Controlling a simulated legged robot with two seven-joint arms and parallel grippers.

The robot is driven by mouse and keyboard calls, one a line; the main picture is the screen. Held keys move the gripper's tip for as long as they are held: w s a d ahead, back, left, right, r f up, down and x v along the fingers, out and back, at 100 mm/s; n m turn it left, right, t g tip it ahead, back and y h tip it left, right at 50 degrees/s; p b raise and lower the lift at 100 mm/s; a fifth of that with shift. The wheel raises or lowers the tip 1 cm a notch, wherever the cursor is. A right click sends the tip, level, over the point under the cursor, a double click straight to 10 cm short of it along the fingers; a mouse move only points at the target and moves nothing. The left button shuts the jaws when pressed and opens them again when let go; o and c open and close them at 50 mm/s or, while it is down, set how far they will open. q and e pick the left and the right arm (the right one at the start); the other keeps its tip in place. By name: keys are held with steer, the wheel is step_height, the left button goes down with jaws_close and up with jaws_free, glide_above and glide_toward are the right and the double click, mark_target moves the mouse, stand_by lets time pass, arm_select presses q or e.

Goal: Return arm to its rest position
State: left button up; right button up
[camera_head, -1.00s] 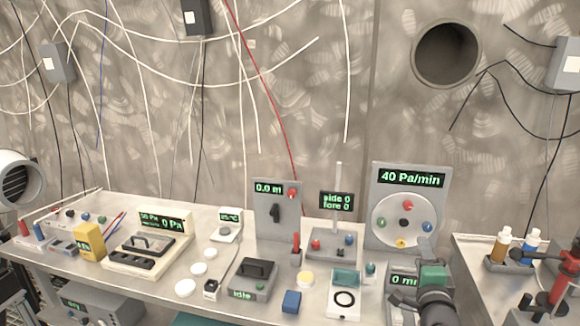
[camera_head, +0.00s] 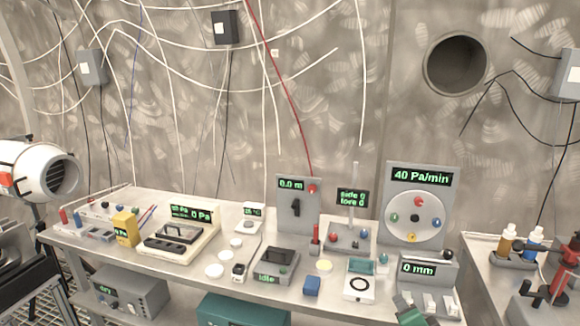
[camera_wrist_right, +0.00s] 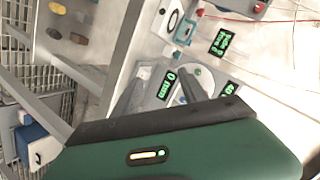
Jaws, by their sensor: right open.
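My right arm shows at the bottom edge of the head view as a green and dark wrist part (camera_head: 412,314), low in front of the bench's right end. Beyond the fingers lie the "0 mm" device (camera_wrist_right: 167,84) and the dial panel, both tilted in this view. My left gripper is in neither view.
The steel bench (camera_head: 130,262) carries several instruments, including the 0 mm device (camera_head: 428,270) and the 40 Pa/min panel (camera_head: 447,180) close by. A side table with bottles (camera_head: 508,240) and a red stand (camera_head: 558,270) is at right. A white louvred cylinder (camera_head: 30,168) is at left.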

steer(key=s+a+f+n+g+y, duration=0.1)
steer(key=s+a+f+n+g, duration=0.3)
steer(key=s, duration=0.4)
steer(key=s+a+f+n+g, duration=0.1)
steer(key=s+f+n+g, duration=0.3)
steer(key=s, duration=0.4)
steer(key=s+a+f+n+g+y, duration=0.1)
steer(key=s+a+f+n+g, duration=0.15)
steer(key=s+f+n, duration=0.5)
step_height(320, 180, up, 18)
steer(key=s+m+p, duration=0.1)
steer(key=m+p, duration=0.1)
steer(key=p, duration=1.4)
steer(key=shift+s+a+m+p, duration=0.15)
steer(key=shift+s+m+p, duration=0.15)
steer(key=shift+m+p, duration=0.1)
steer(key=shift+r, duration=0.15)
